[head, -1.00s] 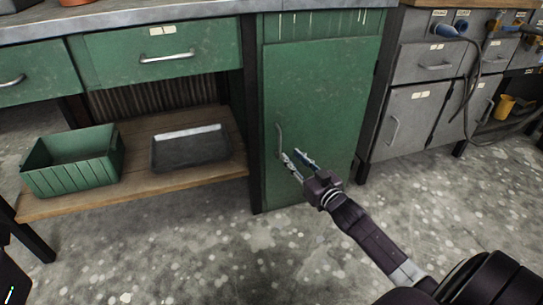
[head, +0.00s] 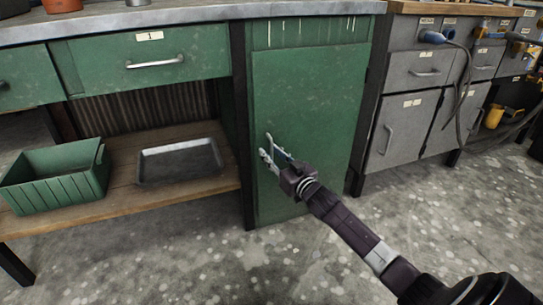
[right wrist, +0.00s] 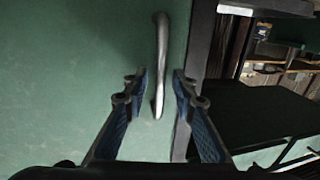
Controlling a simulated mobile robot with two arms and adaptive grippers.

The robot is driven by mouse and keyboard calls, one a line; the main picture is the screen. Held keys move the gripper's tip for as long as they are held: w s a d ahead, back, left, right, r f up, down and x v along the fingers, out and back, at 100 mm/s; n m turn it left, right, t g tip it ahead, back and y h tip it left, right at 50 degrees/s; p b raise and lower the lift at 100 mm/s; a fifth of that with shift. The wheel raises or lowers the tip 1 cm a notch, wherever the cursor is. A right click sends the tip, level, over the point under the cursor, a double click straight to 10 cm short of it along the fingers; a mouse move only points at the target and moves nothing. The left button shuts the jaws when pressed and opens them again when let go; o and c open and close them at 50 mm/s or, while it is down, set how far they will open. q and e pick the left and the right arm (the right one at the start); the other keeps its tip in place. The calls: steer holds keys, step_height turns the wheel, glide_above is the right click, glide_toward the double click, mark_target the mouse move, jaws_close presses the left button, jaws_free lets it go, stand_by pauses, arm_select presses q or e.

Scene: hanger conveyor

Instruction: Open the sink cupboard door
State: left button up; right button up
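The green cupboard door (head: 310,100) is shut beneath the bench top in the head view. Its upright metal handle (head: 268,141) is at the door's left edge, mostly hidden behind my right gripper (head: 270,156). In the right wrist view the handle (right wrist: 161,65) runs down between the two blue-padded fingers of my right gripper (right wrist: 158,92). The fingers are open, one on each side of the handle's lower end, with a visible gap to each. My left gripper is out of view.
A green bin (head: 55,178) and a dark metal tray (head: 180,162) sit on the wooden shelf (head: 130,208) left of the cupboard. Grey cabinets (head: 402,130) with hoses stand at the right. The speckled floor before the door is clear.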

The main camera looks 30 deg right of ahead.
steer(key=shift+c, duration=0.4)
jaws_close()
steer(key=shift+s, duration=0.1)
